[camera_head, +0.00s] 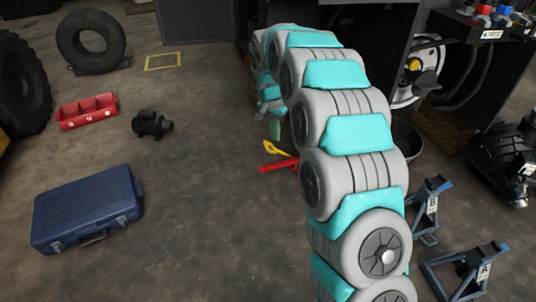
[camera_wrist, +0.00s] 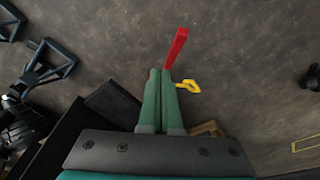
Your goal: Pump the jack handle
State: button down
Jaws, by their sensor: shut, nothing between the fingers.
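The red bar (camera_head: 278,165), which looks like the jack handle, shows just left of my arm in the head view. It also shows in the wrist view (camera_wrist: 176,48), its lower end beside my fingertips. A yellow loop-ended piece (camera_head: 274,149) is close by and shows right of my fingers in the wrist view (camera_wrist: 189,86). My gripper (camera_wrist: 160,72) has its two green fingers pressed together, empty. Its tips look at or very near the red bar's lower end; I cannot tell whether they touch. In the head view my gripper (camera_head: 275,132) is partly covered by my arm. The jack's body is hidden.
Jack stands (camera_head: 426,208) (camera_head: 468,272) are at right. A blue case (camera_head: 88,207), red tray (camera_head: 87,110), black motor (camera_head: 152,124) and tyres (camera_head: 91,40) are at left. Black forklift bodywork (camera_head: 200,25) stands behind. The floor left of the red bar is clear.

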jog(key=m+p, duration=0.1)
send_over(269, 164)
notch_tip(269, 164, down, 2)
jog(key=shift+w+a+f+t, duration=0.1)
jog(key=shift+f+t, duration=0.05)
jog(key=shift+t, duration=0.15)
jog(key=shift+f, duration=0.1)
jog(key=f, duration=0.6)
jog(key=w+d+f, duration=0.1)
jog(key=f, duration=0.2)
jog(key=shift+w, duration=0.1)
jog(key=f, duration=0.2)
jog(key=s+a+f, duration=0.1)
jog(key=shift+s+a+f, duration=0.1)
jog(key=shift+s+f, duration=0.2)
jog(key=shift+f, duration=0.2)
